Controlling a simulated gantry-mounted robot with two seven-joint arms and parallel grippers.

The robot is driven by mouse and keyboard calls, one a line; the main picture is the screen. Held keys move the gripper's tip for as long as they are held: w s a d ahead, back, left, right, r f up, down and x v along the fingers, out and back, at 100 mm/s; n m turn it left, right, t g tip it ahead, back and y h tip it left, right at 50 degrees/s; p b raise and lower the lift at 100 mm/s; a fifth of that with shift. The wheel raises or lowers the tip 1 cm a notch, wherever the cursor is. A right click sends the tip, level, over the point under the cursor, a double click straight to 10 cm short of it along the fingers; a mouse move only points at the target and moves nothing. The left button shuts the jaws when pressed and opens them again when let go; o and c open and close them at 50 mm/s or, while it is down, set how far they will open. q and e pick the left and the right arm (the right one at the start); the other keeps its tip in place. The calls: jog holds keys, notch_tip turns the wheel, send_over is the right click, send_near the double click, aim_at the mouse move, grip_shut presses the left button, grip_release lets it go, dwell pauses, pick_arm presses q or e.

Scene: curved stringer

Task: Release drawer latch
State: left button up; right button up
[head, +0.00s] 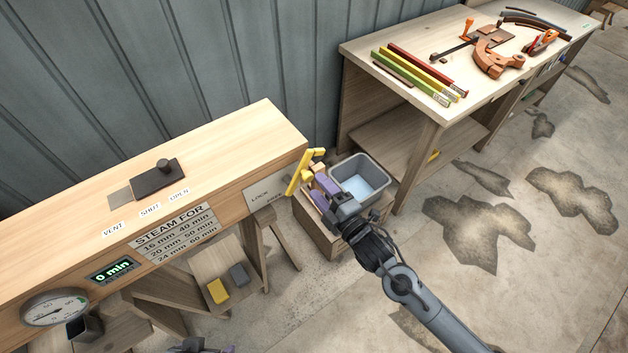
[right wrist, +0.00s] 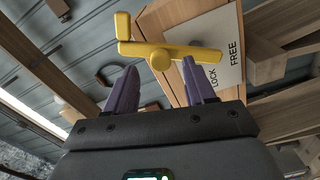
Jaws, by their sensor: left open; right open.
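The yellow latch handle (head: 299,177) sits on the end of the long wooden box (head: 230,140), beside a plate marked LOCK and FREE (head: 262,195). In the right wrist view the handle (right wrist: 160,57) shows a round hub, a long bar and a short upright stub. My right gripper (head: 322,183) is open at the handle. Its purple fingers (right wrist: 160,72) stand apart, one on each side of the hub, with tips close to the bar; contact is unclear. My left gripper (head: 200,348) barely shows at the bottom edge, its fingers mostly cut off.
A grey bin (head: 362,177) stands on a low wooden crate just past my right gripper. A black slider (head: 158,177) and a gauge (head: 55,308) are on the box. A workbench (head: 410,110) with tools and coloured strips stands at the back right. Floor at the right is open.

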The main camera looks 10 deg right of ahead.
jog(key=v, duration=0.7)
jog(key=shift+f, duration=0.1)
jog(key=s+d+f+m+g+h, duration=0.35)
jog(key=s+m, duration=0.25)
jog(key=s, duration=0.2)
jog(key=s+d+f+m+g+h, duration=0.2)
jog(key=s+d+f+m+g, duration=0.3)
jog(key=s, duration=0.3)
jog(key=s+d+f+m+g+h, duration=0.2)
jog(key=s+m+g+h, duration=0.15)
jog(key=s+m, duration=0.5)
notch_tip(320, 180, up, 30)
jog(key=p, duration=3)
jog(key=shift+d+r+n+y+p, duration=0.15)
jog(key=shift+n+y+p, duration=0.2)
jog(key=shift+n+y, duration=0.1)
